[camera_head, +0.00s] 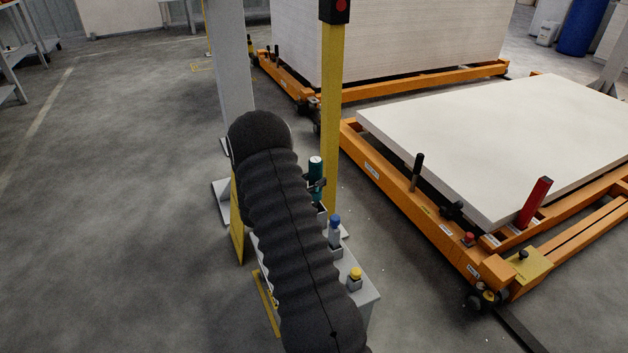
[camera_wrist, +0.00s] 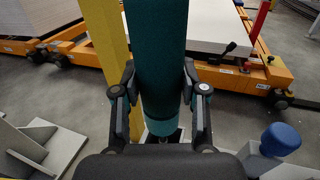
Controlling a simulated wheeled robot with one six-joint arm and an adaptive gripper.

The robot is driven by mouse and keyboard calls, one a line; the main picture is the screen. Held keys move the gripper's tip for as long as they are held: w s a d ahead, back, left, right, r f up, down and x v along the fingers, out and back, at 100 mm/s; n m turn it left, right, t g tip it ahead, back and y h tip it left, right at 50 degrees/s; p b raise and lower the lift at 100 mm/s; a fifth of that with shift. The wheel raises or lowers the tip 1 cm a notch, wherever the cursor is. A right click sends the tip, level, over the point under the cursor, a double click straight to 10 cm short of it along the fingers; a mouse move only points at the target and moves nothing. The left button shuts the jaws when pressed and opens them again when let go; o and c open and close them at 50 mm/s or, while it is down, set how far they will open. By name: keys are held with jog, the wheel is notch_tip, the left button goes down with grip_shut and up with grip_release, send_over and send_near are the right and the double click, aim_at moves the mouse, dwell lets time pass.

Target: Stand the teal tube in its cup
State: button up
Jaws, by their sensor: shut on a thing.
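The teal tube (camera_head: 316,170) is upright, with a pale top end, just right of my dark arm in the head view. It fills the upper middle of the wrist view (camera_wrist: 158,50), with a lighter teal lower part. My gripper (camera_wrist: 160,95) is shut on it, one finger on each side; it shows dark at the tube in the head view (camera_head: 317,184). A grey cup (camera_head: 321,209) is at the tube's lower end, mostly hidden. I cannot tell whether the tube's end is inside it or above it.
A yellow post (camera_head: 331,110) rises close behind the teal tube. An orange frame (camera_head: 400,205) with a white slab lies to the right.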

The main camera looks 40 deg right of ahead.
aim_at(314, 196)
jog(key=shift+f+b, duration=2.3)
jog(key=shift+f, duration=0.9)
jog(key=o, duration=1.4)
jog(key=shift+c, duration=0.2)
jog(key=a, duration=1.2)
jog(key=shift+s, duration=0.45)
